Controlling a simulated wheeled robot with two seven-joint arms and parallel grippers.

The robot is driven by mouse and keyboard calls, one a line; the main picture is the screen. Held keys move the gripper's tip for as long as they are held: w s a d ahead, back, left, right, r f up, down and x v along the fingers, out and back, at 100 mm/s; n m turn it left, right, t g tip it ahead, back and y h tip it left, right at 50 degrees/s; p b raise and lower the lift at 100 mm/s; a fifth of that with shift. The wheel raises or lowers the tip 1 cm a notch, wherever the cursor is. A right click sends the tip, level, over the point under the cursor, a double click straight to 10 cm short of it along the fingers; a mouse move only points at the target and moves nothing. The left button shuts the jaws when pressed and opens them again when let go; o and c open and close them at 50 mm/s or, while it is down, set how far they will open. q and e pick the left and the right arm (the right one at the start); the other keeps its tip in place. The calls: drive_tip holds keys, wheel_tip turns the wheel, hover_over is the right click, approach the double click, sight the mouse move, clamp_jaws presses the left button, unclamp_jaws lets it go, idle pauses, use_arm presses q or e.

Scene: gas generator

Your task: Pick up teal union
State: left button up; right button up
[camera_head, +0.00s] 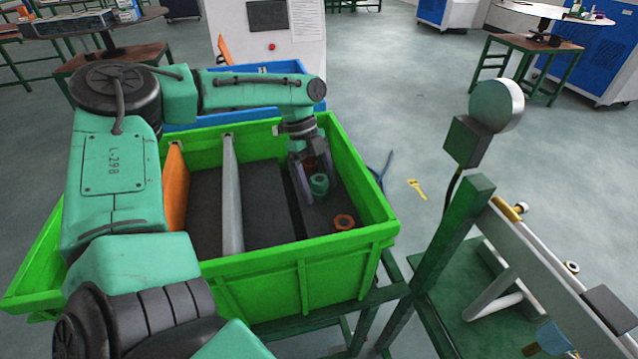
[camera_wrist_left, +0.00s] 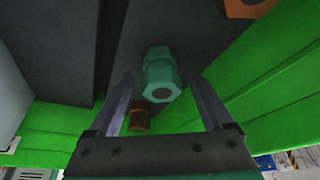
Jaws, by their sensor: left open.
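The teal union (camera_head: 319,185) stands on the dark floor of the green crate, in its right compartment. In the left wrist view the teal union (camera_wrist_left: 160,75) sits between the two finger lines, with its hole facing the camera. My left gripper (camera_head: 314,190) reaches down into the crate with its fingers open around the union. In the left wrist view the left gripper (camera_wrist_left: 165,85) has a finger on each side of the union, with gaps visible. My right gripper is not in view.
The green crate (camera_head: 290,270) has a grey divider (camera_head: 232,195) and an orange panel (camera_head: 175,190). An orange nut (camera_head: 344,222) lies near the union. A brown-orange fitting (camera_wrist_left: 140,117) is close by. A blue crate (camera_head: 210,118) stands behind.

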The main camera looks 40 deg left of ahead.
use_arm(q)
drive_tip(key=shift+w, duration=0.1)
drive_tip(key=shift+c, duration=0.6)
clamp_jaws()
